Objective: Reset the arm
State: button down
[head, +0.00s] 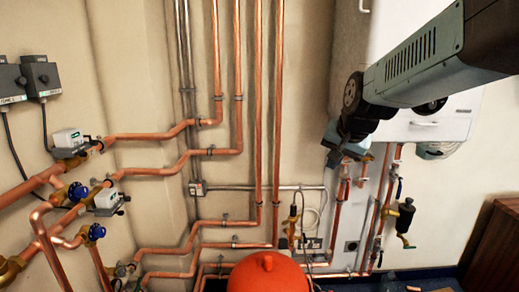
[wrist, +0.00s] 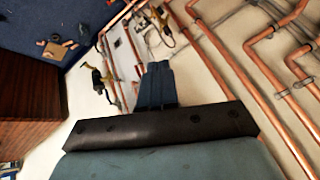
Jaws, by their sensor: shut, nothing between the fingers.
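My arm reaches in from the upper right of the head view, in front of the white boiler (head: 395,45), and bends down at the wrist. My gripper (head: 334,158) hangs below that bend, small and partly hidden by the wrist. In the wrist view my gripper (wrist: 157,66) shows its two dark blue fingers side by side, closed together with nothing between them. It seems clear of the pipes, though the head view does not settle the distance.
Copper pipes (head: 258,110) run up the wall. Valves with blue handles (head: 78,192) are at the left, and a red-orange rounded object (head: 267,273) stands at the bottom centre. A brown wooden cabinet (wrist: 35,88) stands on blue flooring with loose bits (wrist: 57,48).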

jog(key=s+d+n, duration=0.2)
jog(key=s, duration=0.7)
jog(key=s+d+n+h, duration=0.1)
jog(key=s+d+n, duration=0.1)
jog(key=s, duration=0.6)
jog(key=shift+s+d+f+n+g, duration=0.3)
jog(key=shift+s+d+n+g, duration=0.1)
jog(key=shift+d, duration=0.15)
